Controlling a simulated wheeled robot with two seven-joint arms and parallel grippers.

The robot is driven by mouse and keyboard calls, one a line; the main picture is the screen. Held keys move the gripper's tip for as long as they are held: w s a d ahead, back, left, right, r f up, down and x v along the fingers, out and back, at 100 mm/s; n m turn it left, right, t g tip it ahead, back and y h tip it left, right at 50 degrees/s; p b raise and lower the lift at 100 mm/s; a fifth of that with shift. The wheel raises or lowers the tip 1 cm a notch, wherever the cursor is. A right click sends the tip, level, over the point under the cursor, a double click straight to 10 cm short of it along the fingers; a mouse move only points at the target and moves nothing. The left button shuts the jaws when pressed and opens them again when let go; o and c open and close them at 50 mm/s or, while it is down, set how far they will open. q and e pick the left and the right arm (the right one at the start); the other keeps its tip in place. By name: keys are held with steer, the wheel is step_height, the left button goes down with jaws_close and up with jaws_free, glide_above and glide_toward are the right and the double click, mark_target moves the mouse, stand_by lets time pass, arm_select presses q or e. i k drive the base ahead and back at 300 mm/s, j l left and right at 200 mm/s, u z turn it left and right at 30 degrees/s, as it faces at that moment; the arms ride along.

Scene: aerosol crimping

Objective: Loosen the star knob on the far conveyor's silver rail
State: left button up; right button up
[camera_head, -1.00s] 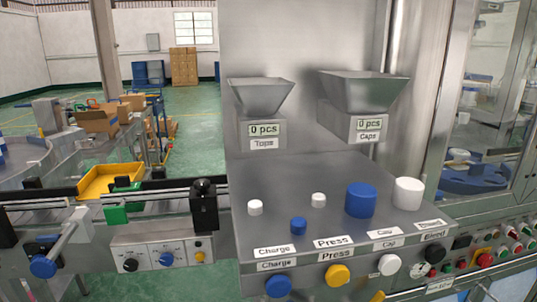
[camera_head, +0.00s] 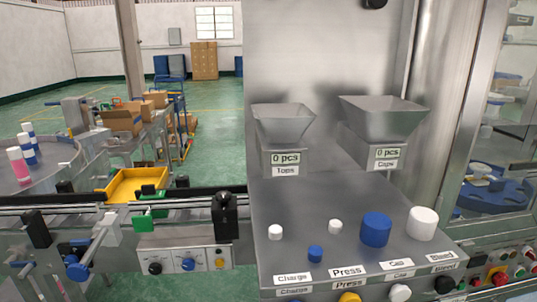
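The silver rail (camera_head: 180,204) of the conveyor runs level across the left half of the head view. A blue knob (camera_head: 77,270) sits at the front end of a silver rod, which angles back to a pale clamp block (camera_head: 108,231) near the rail. Its outline is too small to confirm a star shape. A green block (camera_head: 142,221) and a black block (camera_head: 36,229) sit along the rail on either side of the pale block. Neither of my grippers shows, and nothing touches the blue knob.
A small knob box (camera_head: 187,261) hangs below the rail. A yellow tray (camera_head: 130,183) lies behind it. A round table (camera_head: 65,165) with cans stands at the left.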

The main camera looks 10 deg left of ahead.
mark_target(223, 197)
steer(key=u, duration=0.95)
steer(key=k, duration=0.35)
